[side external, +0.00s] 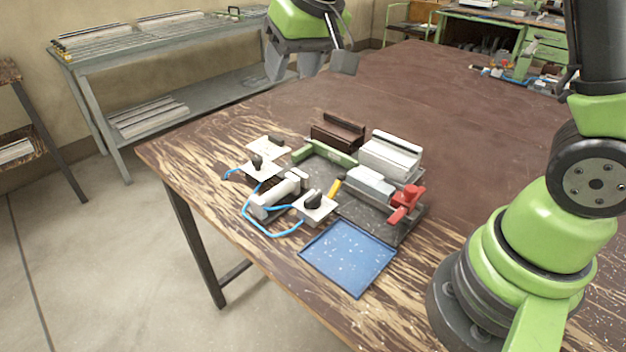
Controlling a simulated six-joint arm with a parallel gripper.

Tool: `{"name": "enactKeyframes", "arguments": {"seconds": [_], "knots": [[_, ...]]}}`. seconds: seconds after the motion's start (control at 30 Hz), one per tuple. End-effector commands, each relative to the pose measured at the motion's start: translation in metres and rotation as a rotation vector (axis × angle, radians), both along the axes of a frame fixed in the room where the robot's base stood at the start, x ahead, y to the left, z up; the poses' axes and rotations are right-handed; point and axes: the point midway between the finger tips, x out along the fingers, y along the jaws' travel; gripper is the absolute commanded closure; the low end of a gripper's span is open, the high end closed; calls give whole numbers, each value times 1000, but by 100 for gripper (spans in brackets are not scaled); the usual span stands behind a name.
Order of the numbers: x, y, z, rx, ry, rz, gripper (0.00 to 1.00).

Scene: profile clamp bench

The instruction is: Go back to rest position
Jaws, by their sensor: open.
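My gripper (318,62) shows at the top of the side external view, high above the table's far left edge. Its grey fingers are apart and nothing is seen between them. The clamp fixture (385,222) stands on the table below and to the right, well apart from my gripper. It carries a silver profile block (370,187), a white block (390,155), a dark brown block (338,132) and a red clamp handle (407,203). The upper part of my gripper is cut off by the frame's top edge.
A blue tray (347,257) lies at the table's front. White switch plates (315,209) with blue hose sit left of the fixture. The brown table (440,105) is clear behind it. A grey rack (160,57) with profiles and a green workbench (492,32) stand in the background.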

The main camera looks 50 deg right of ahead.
Motion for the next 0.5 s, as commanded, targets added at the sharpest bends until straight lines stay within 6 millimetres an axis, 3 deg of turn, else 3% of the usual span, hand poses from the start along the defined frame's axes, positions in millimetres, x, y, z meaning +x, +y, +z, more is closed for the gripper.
{"name": "enactKeyframes", "arguments": {"seconds": [0.03, 0.2, 0.33, 0.5], "knots": [[-19, -1, 18, 17, -22, -12, 48], [-85, 0, 55, 81, -65, -45, 48], [-137, 3, 67, 133, -99, -63, 48], [-192, 7, 64, 191, -136, -75, 48]]}}
